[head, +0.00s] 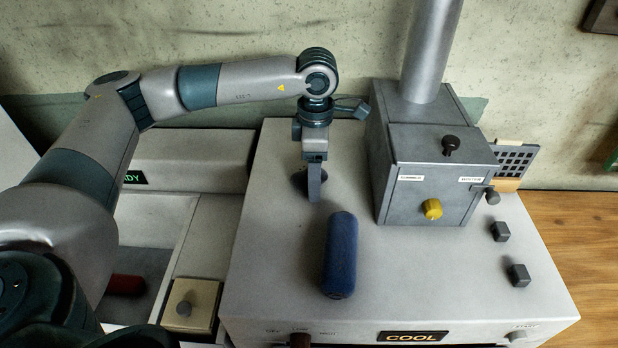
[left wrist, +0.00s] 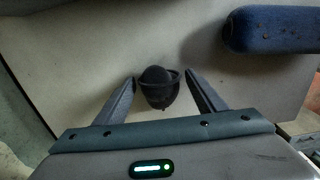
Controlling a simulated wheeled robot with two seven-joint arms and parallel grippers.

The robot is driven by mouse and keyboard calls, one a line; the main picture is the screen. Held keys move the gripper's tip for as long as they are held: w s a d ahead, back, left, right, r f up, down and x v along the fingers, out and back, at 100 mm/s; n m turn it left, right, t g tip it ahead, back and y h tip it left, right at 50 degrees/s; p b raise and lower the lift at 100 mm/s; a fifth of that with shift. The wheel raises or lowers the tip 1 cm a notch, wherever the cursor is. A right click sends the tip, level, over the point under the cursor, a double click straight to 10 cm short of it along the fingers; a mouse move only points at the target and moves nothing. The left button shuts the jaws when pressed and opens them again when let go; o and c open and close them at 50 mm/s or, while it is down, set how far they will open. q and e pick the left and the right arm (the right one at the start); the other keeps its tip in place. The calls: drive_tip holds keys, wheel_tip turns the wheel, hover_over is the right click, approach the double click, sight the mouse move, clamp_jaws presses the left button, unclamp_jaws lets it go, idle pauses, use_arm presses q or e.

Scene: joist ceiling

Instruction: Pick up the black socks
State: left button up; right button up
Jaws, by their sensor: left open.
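The black socks (left wrist: 158,88) show in the left wrist view as a small dark rolled bundle on the light grey top of a machine. In the head view the bundle (head: 299,179) is partly hidden behind my left gripper (head: 314,195). My left gripper, also in the left wrist view (left wrist: 160,85), points down with its two fingers apart, one on each side of the bundle. A gap shows between the bundle and each finger. My right gripper is in neither view.
A blue cylinder (head: 341,255) lies on the machine top (head: 430,285), close in front of my left gripper. A grey metal box (head: 428,180) with a pipe stands to the right. A red object (head: 127,285) lies in the recess at left.

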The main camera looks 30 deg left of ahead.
use_arm(q)
drive_tip(key=c, duration=1.1)
drive_tip(key=shift+r, duration=0.2)
drive_tip(key=shift+r+b, duration=0.6)
drive_tip(key=shift+r, duration=0.1)
wheel_tip(320, 180, up, 8)
drive_tip(key=b, duration=0.3)
drive_tip(key=shift+f, duration=0.25)
drive_tip(key=shift+r, duration=0.4)
